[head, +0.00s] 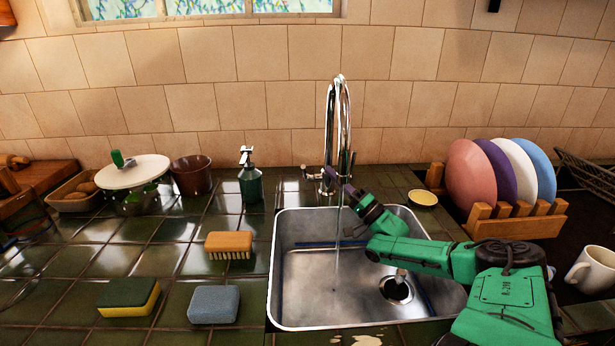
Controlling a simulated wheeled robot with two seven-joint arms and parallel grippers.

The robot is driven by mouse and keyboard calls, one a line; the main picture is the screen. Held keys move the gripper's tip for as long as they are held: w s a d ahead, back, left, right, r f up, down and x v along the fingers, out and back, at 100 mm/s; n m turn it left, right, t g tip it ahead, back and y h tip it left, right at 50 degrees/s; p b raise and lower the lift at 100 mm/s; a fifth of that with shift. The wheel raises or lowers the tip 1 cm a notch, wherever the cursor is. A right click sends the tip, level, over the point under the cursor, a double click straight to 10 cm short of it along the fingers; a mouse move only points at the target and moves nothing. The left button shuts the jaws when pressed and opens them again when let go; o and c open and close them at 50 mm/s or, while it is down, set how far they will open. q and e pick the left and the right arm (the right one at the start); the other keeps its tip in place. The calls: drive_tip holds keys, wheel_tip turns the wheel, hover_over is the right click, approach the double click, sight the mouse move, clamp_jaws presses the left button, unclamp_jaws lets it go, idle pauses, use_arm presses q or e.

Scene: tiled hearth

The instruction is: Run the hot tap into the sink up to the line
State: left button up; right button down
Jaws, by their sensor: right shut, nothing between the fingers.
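The chrome tap (331,115) stands behind the steel sink (276,270), its tall curved spout over the basin. A thin stream of water (337,245) falls from it to the sink floor. A blue line (310,245) runs along the sink's back wall; the shiny floor lies below it, and the water depth is hard to judge. The round drain (396,289) has a small upright piece on it, partly behind my arm. My right gripper (338,178) is shut and empty at the tap's base, by its right-hand handle; I cannot tell whether they touch. My left gripper is out of view.
A brush (229,244), a green-yellow sponge (129,298) and a grey-blue sponge (214,304) lie left of the sink. A soap dispenser (250,178) stands behind them. A plate rack (515,222) and a white mug (592,270) are on the right.

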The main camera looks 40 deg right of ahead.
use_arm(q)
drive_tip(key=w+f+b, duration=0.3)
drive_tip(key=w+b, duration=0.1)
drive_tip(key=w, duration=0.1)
use_arm(e)
drive_tip(key=x, duration=0.7)
drive_tip(key=shift+w+d+r, duration=0.1)
drive_tip(key=shift+w+r, duration=0.05)
drive_tip(key=shift+w, duration=0.2)
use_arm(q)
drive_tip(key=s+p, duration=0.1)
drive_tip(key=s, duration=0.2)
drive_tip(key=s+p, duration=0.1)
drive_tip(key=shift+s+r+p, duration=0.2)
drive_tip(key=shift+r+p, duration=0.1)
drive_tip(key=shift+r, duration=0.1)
use_arm(e)
drive_tip(key=a+f, duration=0.1)
drive_tip(key=s+a+f, duration=0.1)
drive_tip(key=shift+s+a+f, duration=0.2)
drive_tip(key=shift+s+a, duration=0.05)
drive_tip(key=shift+a, duration=0.1)
